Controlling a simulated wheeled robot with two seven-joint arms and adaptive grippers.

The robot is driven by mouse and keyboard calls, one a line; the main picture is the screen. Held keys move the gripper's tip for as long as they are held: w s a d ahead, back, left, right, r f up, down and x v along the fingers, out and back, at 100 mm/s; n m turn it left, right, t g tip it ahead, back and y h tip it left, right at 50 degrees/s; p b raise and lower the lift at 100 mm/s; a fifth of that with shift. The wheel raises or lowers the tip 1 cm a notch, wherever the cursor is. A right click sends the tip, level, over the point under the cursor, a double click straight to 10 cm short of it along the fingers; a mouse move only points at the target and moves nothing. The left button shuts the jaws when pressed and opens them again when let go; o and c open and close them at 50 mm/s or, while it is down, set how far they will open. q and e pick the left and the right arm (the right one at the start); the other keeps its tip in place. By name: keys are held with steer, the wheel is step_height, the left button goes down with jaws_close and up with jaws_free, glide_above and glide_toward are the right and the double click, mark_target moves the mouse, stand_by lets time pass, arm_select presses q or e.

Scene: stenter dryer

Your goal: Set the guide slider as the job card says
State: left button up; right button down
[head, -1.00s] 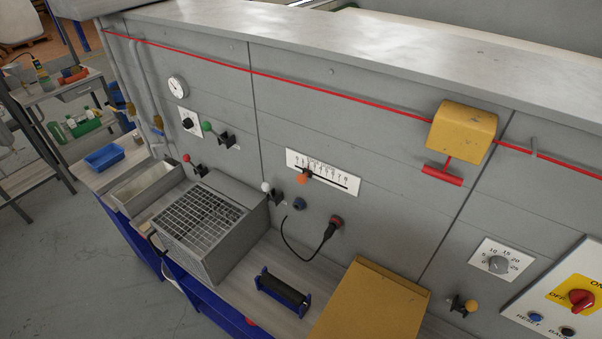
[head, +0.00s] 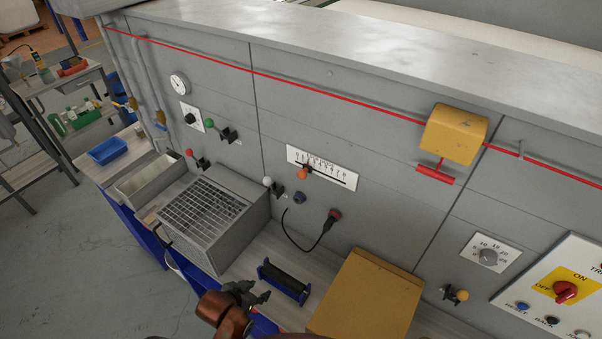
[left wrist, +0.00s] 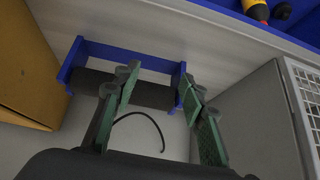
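The guide slider has an orange knob (head: 303,173) near the left end of a dark slot in a white scale plate (head: 343,176) on the grey machine wall. The scale's numbers are too small to read. My left gripper (head: 257,293) is low in the head view, below and left of the slider and well apart from it. In the left wrist view its fingers (left wrist: 157,84) are spread with nothing between them, in front of a black roller in a blue stand. I make out no job card. My right gripper is in neither view.
The roller in its blue stand (head: 284,281) and a tan box (head: 366,296) stand on the bench under the slider. A grey basket box (head: 240,236) is to the left. A white-knobbed lever (head: 268,182), blue knob (head: 299,197) and cabled plug (head: 334,215) are near the slider.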

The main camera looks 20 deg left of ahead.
arm_select(q)
steer(key=w+d+r+t, duration=0.1)
steer(key=w+r, duration=0.1)
steer(key=w, duration=0.1)
steer(key=w+r+t+h, duration=0.1)
steer(key=w, duration=0.2)
steer(key=w+d+r+m+t, duration=0.1)
steer(key=w+r, duration=0.1)
steer(key=shift+w+d+r+t+h, duration=0.3)
steer(key=shift+w+t, duration=0.1)
steer(key=w+d+r+t+h, duration=0.1)
steer(key=w+d+r+t, duration=0.1)
steer(key=w+r+t, duration=0.35)
steer(key=t, duration=0.6)
glide_toward(301, 176)
steer(key=x, duration=0.3)
steer(key=shift+n, duration=0.3)
steer(key=p+x, duration=0.2)
steer(key=x, duration=0.4)
steer(key=shift+w+a+r, duration=0.1)
steer(key=shift+w+r, duration=0.2)
steer(key=shift+w, duration=0.5)
jaws_close()
